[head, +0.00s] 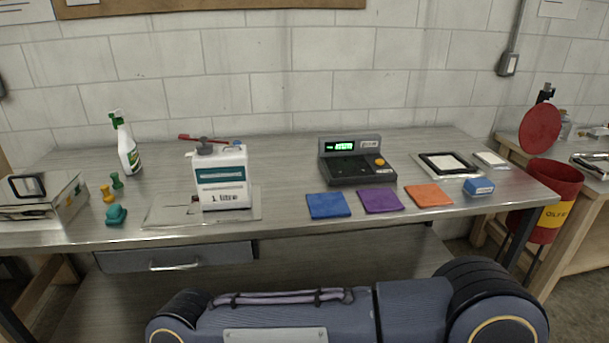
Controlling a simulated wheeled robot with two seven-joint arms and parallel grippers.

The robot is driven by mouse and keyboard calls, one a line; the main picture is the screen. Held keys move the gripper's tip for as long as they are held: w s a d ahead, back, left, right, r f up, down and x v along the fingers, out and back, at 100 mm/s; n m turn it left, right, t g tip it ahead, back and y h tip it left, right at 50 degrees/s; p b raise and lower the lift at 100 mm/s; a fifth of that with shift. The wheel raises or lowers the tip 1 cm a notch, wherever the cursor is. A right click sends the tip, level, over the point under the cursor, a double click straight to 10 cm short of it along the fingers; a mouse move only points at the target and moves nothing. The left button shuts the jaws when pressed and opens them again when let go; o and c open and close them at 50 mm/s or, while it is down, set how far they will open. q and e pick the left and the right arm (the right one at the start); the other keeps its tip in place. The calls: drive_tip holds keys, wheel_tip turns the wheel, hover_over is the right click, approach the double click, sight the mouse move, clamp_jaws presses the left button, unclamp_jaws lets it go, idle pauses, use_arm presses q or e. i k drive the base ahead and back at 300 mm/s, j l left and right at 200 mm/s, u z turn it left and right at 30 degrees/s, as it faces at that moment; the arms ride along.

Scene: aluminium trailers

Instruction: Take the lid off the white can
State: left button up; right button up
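The white can (221,178) stands upright on the left half of the metal workbench (285,168), on a thin grey plate (163,210). Its front has a teal band and the words "1 litre". A grey round lid (204,147) sits on the top left of the can. A red-handled tool (195,138) shows just above and behind the lid; I cannot tell whether it touches the can. A small blue thing (237,142) shows at the can's top right. Neither of my grippers is in view.
A spray bottle (126,146) stands left of the can, with yellow, green and teal knobs before it. A scale (355,162) stands right, with blue, purple and orange cloths (428,195) in front. A red bin (547,192) stands beyond the bench's right end.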

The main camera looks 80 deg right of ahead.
sight(204, 146)
drive_tip(key=z, duration=2.3)
